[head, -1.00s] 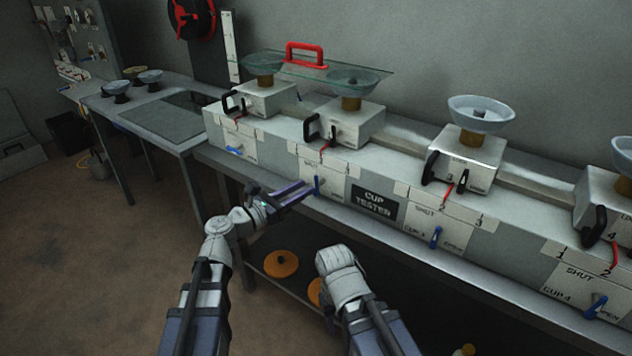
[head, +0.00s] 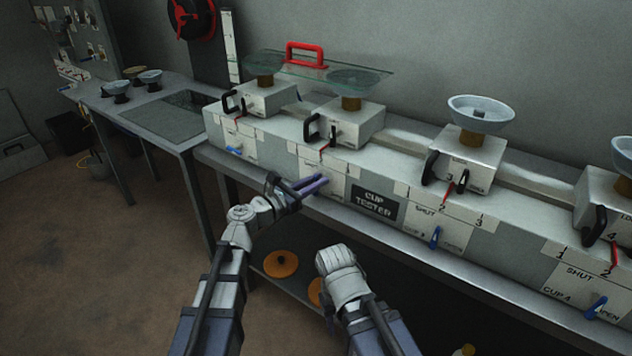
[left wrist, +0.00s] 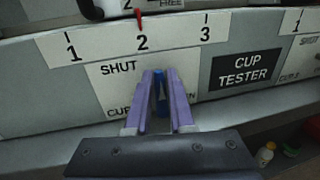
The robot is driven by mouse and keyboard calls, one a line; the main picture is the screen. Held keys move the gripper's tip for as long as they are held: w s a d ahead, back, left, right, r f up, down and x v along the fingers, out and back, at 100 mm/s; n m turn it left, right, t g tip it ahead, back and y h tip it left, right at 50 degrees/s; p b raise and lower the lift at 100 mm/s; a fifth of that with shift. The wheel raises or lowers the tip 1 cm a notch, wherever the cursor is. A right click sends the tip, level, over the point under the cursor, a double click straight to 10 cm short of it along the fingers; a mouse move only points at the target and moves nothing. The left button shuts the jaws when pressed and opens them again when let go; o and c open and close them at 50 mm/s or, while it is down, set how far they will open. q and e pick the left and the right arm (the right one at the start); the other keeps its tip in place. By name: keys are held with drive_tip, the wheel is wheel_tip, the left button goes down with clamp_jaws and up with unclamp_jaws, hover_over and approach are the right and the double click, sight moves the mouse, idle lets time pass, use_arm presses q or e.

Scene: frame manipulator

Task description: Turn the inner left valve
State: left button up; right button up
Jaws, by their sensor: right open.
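The inner left valve has a blue handle (left wrist: 160,85) on the front panel of the second tester from the left, above the word CUP and beside SHUT. My left gripper (head: 322,181) reaches up to this panel in the head view and hides most of the handle there. In the left wrist view its two purple fingers (left wrist: 160,84) are apart, on either side of the blue handle. I cannot tell whether they touch it. My right gripper (head: 336,258) is low in the middle of the head view, away from the bench; its fingers are hidden.
A CUP TESTER label (head: 377,202) is right of this panel. Other blue handles show at the far left (head: 234,149), right of centre (head: 436,237) and far right (head: 596,306). A glass plate with a red handle (head: 305,54) lies across the two left bowls.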

use_arm(q)
clamp_jaws()
drive_tip(key=shift+m, duration=0.3)
drive_tip(key=m, duration=0.1)
drive_tip(key=m+p, duration=0.1)
drive_tip(key=m, duration=0.1)
drive_tip(key=shift+s+d+m+y+p, duration=0.25)
drive_tip(key=shift+d+m+y+p, duration=0.05)
drive_tip(key=m, duration=0.3)
drive_tip(key=m+y+p, duration=0.1)
drive_tip(key=shift+s+d+f+m, duration=0.25)
drive_tip(key=shift+d+f+m, duration=0.05)
drive_tip(key=shift+m, duration=0.1)
drive_tip(key=m, duration=0.2)
drive_tip(key=m+y, duration=0.1)
drive_tip(key=shift+s+d+f+m, duration=0.1)
drive_tip(key=shift+d+f+m, duration=0.05)
drive_tip(key=shift+f+m, duration=0.25)
drive_tip(key=shift+f+m+t+y, duration=0.15)
drive_tip(key=shift+m+y, duration=0.2)
drive_tip(key=shift+m, duration=0.4)
drive_tip(key=shift+f+m+t+y, duration=0.15)
drive_tip(key=shift+m+y, duration=0.2)
drive_tip(key=shift+m, duration=0.4)
